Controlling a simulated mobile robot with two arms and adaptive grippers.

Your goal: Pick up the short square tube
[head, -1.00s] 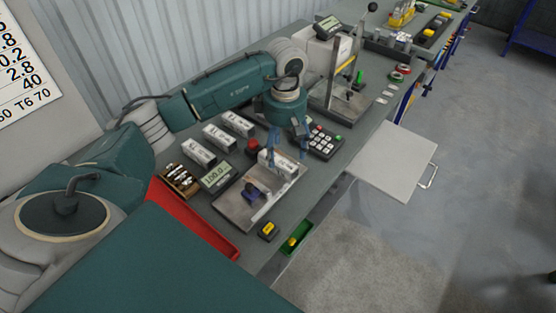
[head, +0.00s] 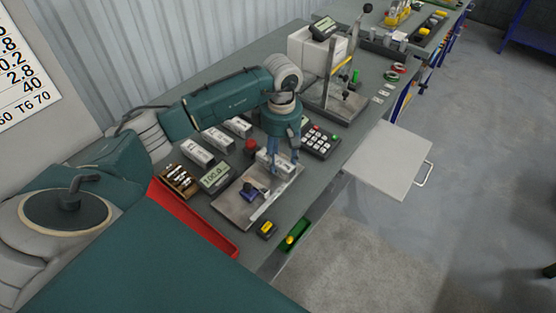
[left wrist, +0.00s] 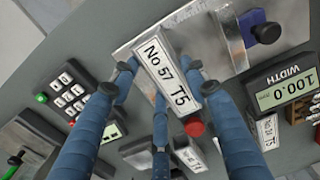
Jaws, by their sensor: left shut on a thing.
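A short square tube with a white label reading "No 57 T5" (left wrist: 166,68) lies at the back edge of a metal plate fixture; it also shows in the head view (head: 264,158). My left gripper (head: 282,168) points down over it. In the left wrist view the blue fingers of this gripper (left wrist: 165,80) stand on both sides of the tube, shut on it. The fingers hide part of the tube in the head view. My right gripper is not in view.
The metal plate (head: 233,207) carries a dark blue clamp (head: 249,191). Several labelled tubes (head: 198,153) lie to the left, near a width display (head: 215,177). A red tray (head: 195,220) lies in front.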

